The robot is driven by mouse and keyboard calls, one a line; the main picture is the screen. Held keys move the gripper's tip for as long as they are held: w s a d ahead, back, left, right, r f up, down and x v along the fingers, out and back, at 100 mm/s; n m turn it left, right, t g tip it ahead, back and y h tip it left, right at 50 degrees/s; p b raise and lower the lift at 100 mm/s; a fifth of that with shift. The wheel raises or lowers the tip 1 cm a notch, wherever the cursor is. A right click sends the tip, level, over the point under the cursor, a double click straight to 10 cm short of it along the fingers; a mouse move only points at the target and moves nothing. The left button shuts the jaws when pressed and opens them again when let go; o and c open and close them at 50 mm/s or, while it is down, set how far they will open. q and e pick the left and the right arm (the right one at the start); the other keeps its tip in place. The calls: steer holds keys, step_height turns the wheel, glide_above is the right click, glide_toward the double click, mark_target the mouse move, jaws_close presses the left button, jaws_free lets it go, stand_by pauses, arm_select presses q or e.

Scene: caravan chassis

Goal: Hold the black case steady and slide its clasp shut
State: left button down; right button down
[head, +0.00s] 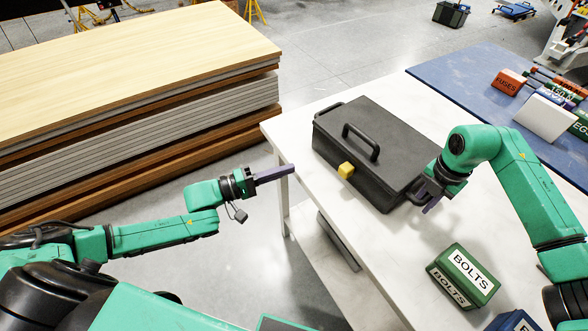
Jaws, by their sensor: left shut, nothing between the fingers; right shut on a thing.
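The black case (376,148) lies closed on the white table, with a handle on its lid. Its yellow clasp (346,170) sits on the front edge near the left end. My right gripper (430,200) is at the case's right end, shut on a part of the case there; the exact contact is partly hidden by the gripper. My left gripper (285,173) is shut and empty, in the air off the table's left edge. It is left of the clasp and apart from it.
A green bolts box (463,277) stands on the white table (395,252) near the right gripper. A blue mat (462,88) with several boxes is at the back right. Stacked boards (140,60) stand at the left. Open floor lies between boards and table.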

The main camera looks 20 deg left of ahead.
steer(key=c, duration=0.7)
jaws_free()
step_height(320, 180, up, 12)
steer(key=shift+r, duration=0.1)
